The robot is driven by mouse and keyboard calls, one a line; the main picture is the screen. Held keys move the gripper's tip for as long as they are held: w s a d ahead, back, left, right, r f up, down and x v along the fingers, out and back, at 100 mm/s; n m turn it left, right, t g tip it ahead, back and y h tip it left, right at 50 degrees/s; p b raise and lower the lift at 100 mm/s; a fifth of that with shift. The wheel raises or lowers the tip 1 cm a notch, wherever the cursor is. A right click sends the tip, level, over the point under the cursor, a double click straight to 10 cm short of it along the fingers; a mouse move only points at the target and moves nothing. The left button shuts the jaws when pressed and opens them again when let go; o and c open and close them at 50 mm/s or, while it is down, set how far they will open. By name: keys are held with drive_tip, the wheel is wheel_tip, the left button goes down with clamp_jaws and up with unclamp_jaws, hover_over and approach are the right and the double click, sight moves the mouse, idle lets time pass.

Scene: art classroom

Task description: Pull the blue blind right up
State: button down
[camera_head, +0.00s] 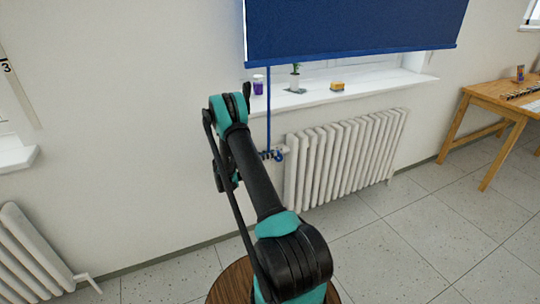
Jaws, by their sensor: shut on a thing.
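The blue blind (350,25) hangs across the window at the top. Its lower edge is a little above the sill, and its upper part is out of view. A thin blue cord (268,105) hangs from the blind's left end, past the sill, to beside the radiator's upper left corner. My arm rises from the bottom, bends at its top and comes down behind itself. My gripper (265,155) is small in view at the cord's lower part, shut on the cord. Much of my wrist is hidden behind my arm, and the fingers are hard to make out.
A purple jar (258,85), a potted plant (295,78) and a yellow-brown object (337,87) stand on the white sill (370,83). A white radiator (345,155) is below. A wooden table (490,95) stands at right. The tiled floor (400,240) is clear.

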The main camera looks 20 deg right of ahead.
wheel_tip(320, 180, up, 14)
drive_tip(key=shift+w+r, duration=0.15)
idle(0.4)
drive_tip(key=c, duration=1.5)
unclamp_jaws()
drive_tip(key=shift+c, duration=0.2)
drive_tip(key=shift+a, duration=0.1)
drive_tip(key=a, duration=1.2)
drive_tip(key=shift+s, duration=0.25)
